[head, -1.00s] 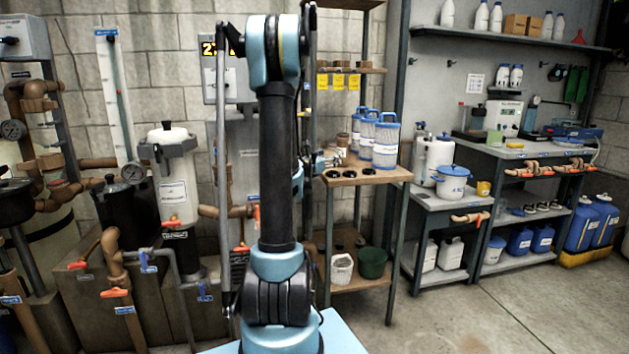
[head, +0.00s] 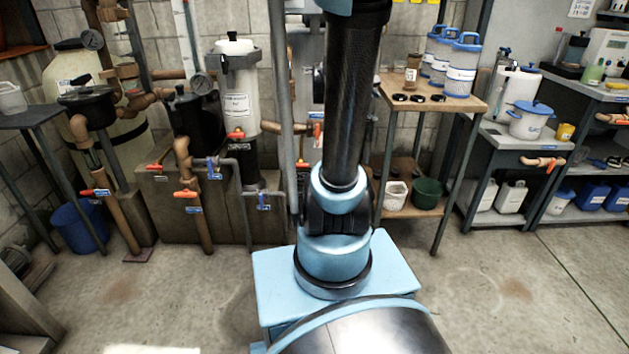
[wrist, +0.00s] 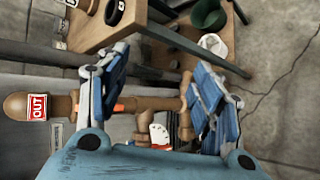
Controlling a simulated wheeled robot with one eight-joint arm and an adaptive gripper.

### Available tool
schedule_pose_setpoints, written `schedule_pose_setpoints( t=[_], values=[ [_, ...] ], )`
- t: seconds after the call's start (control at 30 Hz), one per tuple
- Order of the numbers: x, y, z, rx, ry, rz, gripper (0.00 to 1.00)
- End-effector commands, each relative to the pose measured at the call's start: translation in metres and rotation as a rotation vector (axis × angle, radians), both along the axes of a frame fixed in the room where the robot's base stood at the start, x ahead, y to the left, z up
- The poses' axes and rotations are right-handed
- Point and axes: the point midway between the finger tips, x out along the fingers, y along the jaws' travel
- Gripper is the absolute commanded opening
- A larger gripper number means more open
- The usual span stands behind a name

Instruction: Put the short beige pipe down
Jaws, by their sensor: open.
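My gripper (wrist: 161,62) shows in the wrist view with its two blue-padded fingers spread wide apart. It is open. Tan-brown piping (wrist: 155,104) with an orange handle shows beyond and between the fingers; a red OUT label (wrist: 38,106) is on its left end. I cannot tell whether any of this is the short beige pipe, and I see no loose pipe clearly held. In the head view my gripper is out of the picture above the top edge.
A wooden shelf stand (head: 450,101) holds black rings, a brown jar and blue-lidded canisters; its corner is close in the wrist view (wrist: 92,38). A green bucket (head: 427,193) sits below. Wall plumbing with a white filter housing (head: 233,95) stands left. Concrete floor (head: 500,290) is clear at right.

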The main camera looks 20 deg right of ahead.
Motion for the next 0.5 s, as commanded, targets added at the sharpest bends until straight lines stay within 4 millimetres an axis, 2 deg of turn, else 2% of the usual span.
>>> schedule_pose_setpoints(
  t=[0.23,0.5],
  values=[
    [-0.058,0.069,-0.036,0.338,-0.103,-0.156,0.6],
    [-0.124,0.147,-0.078,0.686,-0.137,-0.361,0.6]
  ],
)
